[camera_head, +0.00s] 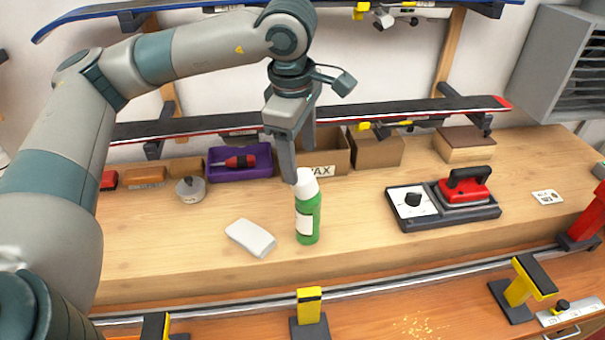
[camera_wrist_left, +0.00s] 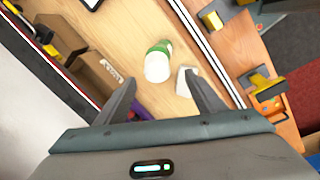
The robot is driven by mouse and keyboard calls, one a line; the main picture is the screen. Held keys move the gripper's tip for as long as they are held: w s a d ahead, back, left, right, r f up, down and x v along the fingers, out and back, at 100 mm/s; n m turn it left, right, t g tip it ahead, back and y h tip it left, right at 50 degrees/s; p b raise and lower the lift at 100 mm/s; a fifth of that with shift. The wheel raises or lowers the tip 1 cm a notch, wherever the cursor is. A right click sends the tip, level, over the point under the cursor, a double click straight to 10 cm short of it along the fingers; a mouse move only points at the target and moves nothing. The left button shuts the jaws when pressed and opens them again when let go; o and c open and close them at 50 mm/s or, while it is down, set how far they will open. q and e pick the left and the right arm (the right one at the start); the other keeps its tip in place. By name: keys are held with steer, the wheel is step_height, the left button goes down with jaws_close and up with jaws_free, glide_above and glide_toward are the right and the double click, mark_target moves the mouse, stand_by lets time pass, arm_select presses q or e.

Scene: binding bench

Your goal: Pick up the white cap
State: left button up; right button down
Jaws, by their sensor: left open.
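The white cap (camera_head: 306,183) sits on top of a green bottle (camera_head: 309,222) that stands upright on the wooden bench and has a pale label. In the left wrist view the cap (camera_wrist_left: 157,68) faces the camera, with the green bottle (camera_wrist_left: 164,47) behind it. My left gripper (camera_head: 301,166) is open, with its fingers pointing down just above and behind the cap. In the left wrist view the cap shows beyond and between the spread fingertips (camera_wrist_left: 160,82), and nothing is held. Whether a finger touches the cap is not clear. My right gripper is not in view.
A white block (camera_head: 251,238) lies left of the bottle. Behind are a purple tray (camera_head: 240,170) with a red-handled tool and a WAX box (camera_head: 325,160). A red iron (camera_head: 464,187) on its base stands right. A ski (camera_head: 400,112) hangs behind; yellow-topped clamps (camera_head: 309,305) stand in front.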

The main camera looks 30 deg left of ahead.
mark_target(303, 176)
arm_select(q)
steer(key=shift+w+a+f+p, duration=0.1)
steer(key=shift+f+p, duration=0.1)
steer(key=shift+f, duration=0.35)
steer(key=shift+w+f+p, duration=0.1)
steer(key=shift+f+p, duration=0.05)
steer(key=shift+f, duration=0.9)
steer(key=shift+w, duration=0.1)
steer(key=shift+p, duration=0.3)
steer(key=shift+w+f+p, duration=0.25)
steer(key=shift+f+p, duration=0.3)
steer(key=shift+p, duration=0.05)
steer(key=f+p, duration=0.1)
steer(key=w+f+p, duration=0.1)
steer(key=f, duration=0.1)
steer(key=shift+a+f, duration=0.1)
steer(key=shift+f, duration=0.35)
